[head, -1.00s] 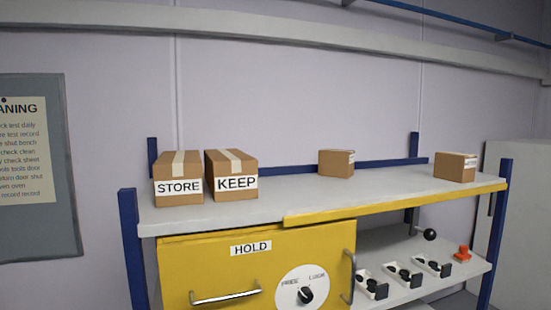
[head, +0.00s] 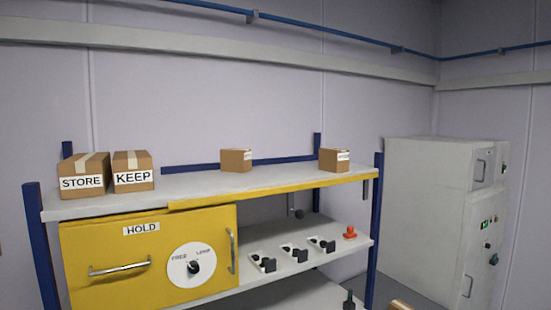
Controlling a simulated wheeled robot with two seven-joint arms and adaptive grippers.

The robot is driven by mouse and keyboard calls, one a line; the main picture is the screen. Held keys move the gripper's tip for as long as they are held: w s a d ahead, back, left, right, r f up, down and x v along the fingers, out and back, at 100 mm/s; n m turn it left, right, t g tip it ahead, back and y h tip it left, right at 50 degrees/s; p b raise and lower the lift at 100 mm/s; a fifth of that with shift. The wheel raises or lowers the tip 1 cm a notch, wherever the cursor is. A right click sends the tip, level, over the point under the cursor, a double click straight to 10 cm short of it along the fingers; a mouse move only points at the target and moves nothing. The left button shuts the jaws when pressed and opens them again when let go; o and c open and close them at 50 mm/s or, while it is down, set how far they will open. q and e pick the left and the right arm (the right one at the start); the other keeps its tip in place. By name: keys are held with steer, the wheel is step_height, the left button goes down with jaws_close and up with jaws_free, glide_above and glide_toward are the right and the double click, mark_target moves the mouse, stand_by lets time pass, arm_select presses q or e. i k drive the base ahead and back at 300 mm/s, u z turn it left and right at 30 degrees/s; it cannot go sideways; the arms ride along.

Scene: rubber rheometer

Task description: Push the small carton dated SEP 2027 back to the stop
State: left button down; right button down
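Two small brown cartons stand on the grey top shelf (head: 200,183). One small carton (head: 234,160) is left of the middle, near the blue rail (head: 285,161) along the back. The other small carton (head: 331,161) is at the right end, closer to the yellow front edge. Each has a white label at its right side; the print is too small to read, so I cannot tell which is dated SEP 2027. Neither of my grippers is in view.
Larger cartons marked STORE (head: 82,176) and KEEP (head: 132,172) stand at the shelf's left end. Below is a yellow HOLD cabinet (head: 110,245) with handles and a dial. Blue posts (head: 374,220) bound the rack. A grey cabinet (head: 425,210) stands right. Shelf space between the small cartons is clear.

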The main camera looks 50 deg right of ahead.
mark_target(233, 160)
steer(key=k, duration=0.15)
steer(key=z, duration=1.2)
